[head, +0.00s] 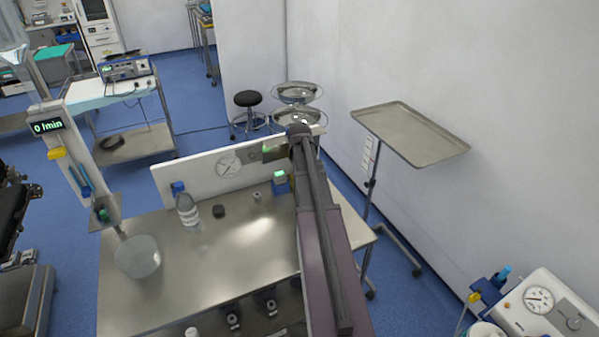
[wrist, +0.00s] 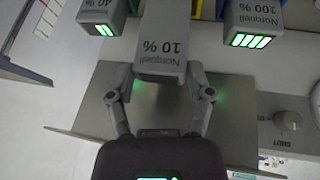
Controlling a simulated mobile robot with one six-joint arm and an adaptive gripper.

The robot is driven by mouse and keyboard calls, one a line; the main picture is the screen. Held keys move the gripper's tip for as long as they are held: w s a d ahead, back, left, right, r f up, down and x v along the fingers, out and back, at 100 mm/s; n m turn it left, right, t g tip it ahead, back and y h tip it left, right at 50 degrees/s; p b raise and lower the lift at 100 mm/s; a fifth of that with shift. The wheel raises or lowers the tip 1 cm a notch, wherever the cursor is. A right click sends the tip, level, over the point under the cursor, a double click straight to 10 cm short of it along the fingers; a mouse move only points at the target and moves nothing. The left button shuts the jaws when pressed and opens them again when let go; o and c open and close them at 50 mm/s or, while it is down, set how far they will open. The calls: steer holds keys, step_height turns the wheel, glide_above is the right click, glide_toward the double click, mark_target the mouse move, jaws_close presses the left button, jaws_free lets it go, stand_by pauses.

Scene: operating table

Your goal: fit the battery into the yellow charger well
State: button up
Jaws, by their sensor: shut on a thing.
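My gripper (wrist: 161,76) is shut on a grey battery (wrist: 163,42) marked "Narquell 10 %", with one finger on each side of it. The label appears upside down in the wrist view. The battery's far end runs out of the top of the picture. In the head view my arm covers the gripper and the held battery.
A 40 % battery (wrist: 101,12) and a 100 % battery (wrist: 254,20) with green lights flank the held one. In the head view, a blue unit with a green display (head: 280,183), a bottle (head: 187,207) and a bowl (head: 137,257) stand on the steel table (head: 170,290).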

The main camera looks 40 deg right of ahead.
steer(key=shift+f, duration=0.1)
stand_by(0.3)
steer(key=shift+f+b, duration=2.3)
steer(key=shift+b, duration=0.1)
steer(key=o, duration=1.3)
steer(key=shift+r, duration=0.1)
steer(key=p+v, duration=1)
steer(key=v, duration=0.2)
steer(key=shift+p, duration=0.3)
steer(key=shift+w+a, duration=0.1)
steer(key=shift+a, duration=0.05)
